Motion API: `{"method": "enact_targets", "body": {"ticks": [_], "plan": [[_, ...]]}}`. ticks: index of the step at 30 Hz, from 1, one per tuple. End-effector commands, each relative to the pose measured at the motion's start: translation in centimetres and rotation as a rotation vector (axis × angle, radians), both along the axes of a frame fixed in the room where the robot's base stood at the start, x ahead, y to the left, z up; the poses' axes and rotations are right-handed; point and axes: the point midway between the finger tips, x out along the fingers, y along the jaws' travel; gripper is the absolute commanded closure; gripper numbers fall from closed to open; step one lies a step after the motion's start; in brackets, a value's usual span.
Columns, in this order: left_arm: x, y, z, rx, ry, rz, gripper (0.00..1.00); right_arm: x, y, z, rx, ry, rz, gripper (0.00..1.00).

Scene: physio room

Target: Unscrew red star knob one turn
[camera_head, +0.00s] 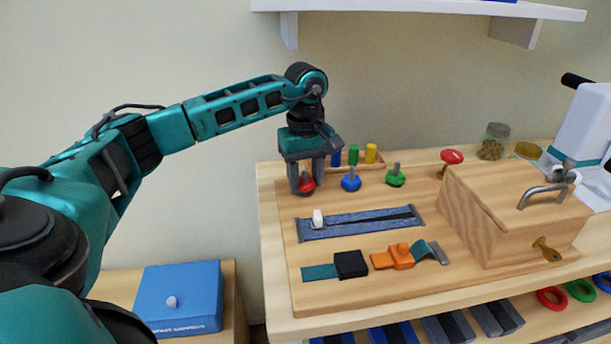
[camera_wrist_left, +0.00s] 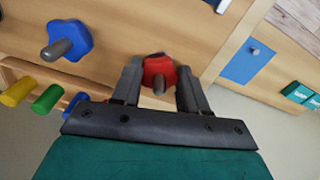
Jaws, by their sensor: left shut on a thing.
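The red star knob (camera_head: 306,184) sits at the left end of the row of knobs on the wooden board (camera_head: 430,270). My left gripper (camera_head: 307,187) comes down over it from above, with its fingers on either side. In the left wrist view the red star knob (camera_wrist_left: 159,72) is between the two fingers of the left gripper (camera_wrist_left: 160,80), with its grey stud showing in the middle. The gripper is shut on the knob, which partly hides behind the fingers in the head view. My right gripper is not in view.
A blue knob (camera_head: 351,183) and a green knob (camera_head: 396,179) stand to the right. Coloured pegs (camera_head: 370,154) stand behind. A zip strip (camera_head: 345,225) and buckle straps (camera_head: 400,256) lie in front. A wooden box with a tap (camera_head: 510,205) stands right.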

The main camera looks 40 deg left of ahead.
Motion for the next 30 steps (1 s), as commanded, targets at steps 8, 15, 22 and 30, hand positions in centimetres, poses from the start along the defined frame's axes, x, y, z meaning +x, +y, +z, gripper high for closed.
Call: {"method": "enact_targets", "body": {"ticks": [8,15,22,30], "plan": [[0.0,0.0,0.1,0.000,0.003,0.066,0.87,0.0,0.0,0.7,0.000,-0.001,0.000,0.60],[0.0,0.0,0.3,0.000,0.002,0.233,0.87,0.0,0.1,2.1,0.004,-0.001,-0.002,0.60],[0.1,0.0,0.3,0.001,0.002,0.450,0.87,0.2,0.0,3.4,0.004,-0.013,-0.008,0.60],[0.2,0.0,0.2,0.001,0.002,0.699,0.87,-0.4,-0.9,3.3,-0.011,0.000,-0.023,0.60]]}}
